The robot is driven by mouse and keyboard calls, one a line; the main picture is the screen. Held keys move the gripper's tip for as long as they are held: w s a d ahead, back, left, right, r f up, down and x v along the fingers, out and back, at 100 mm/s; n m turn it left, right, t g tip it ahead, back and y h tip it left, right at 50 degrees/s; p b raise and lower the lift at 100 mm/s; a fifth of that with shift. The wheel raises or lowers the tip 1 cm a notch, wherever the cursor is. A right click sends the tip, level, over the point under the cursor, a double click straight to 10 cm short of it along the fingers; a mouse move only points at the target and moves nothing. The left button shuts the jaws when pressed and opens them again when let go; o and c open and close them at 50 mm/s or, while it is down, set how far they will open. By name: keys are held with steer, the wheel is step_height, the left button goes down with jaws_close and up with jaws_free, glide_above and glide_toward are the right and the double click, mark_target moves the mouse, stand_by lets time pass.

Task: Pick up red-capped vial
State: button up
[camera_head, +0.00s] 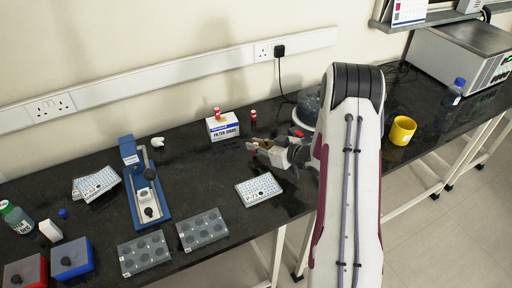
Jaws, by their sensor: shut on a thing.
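My gripper (256,145) is over the middle of the dark bench, to the right of and in front of the filter discs box. It is shut on a small reddish thing at its fingertips, which looks like a red-capped vial but is mostly hidden by the fingers. A second red-capped vial (217,114) stands upright on top of the white and blue filter discs box (223,127). Another red-capped vial (253,116) stands upright on the bench behind the gripper, apart from it.
A white labelled plate (258,190) lies in front of the gripper. Two grey well plates (202,230) and a blue stand (146,185) are to the left. A yellow cup (402,130) and a blue-capped bottle (455,91) stand to the right. A glass vessel (308,100) is partly hidden by my arm.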

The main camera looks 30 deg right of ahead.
steer(key=shift+r, duration=4.4)
steer(key=shift+a, duration=0.1)
steer(key=shift+w+a, duration=0.1)
steer(key=shift+a, duration=0.15)
steer(key=w+r, duration=0.3)
steer(key=w, duration=0.4)
steer(key=w+a+r+m+h, duration=0.1)
steer(key=w+r, duration=0.3)
steer(key=w, duration=0.3)
steer(key=shift+w+a+r, duration=0.15)
steer(key=shift+w, duration=0.05)
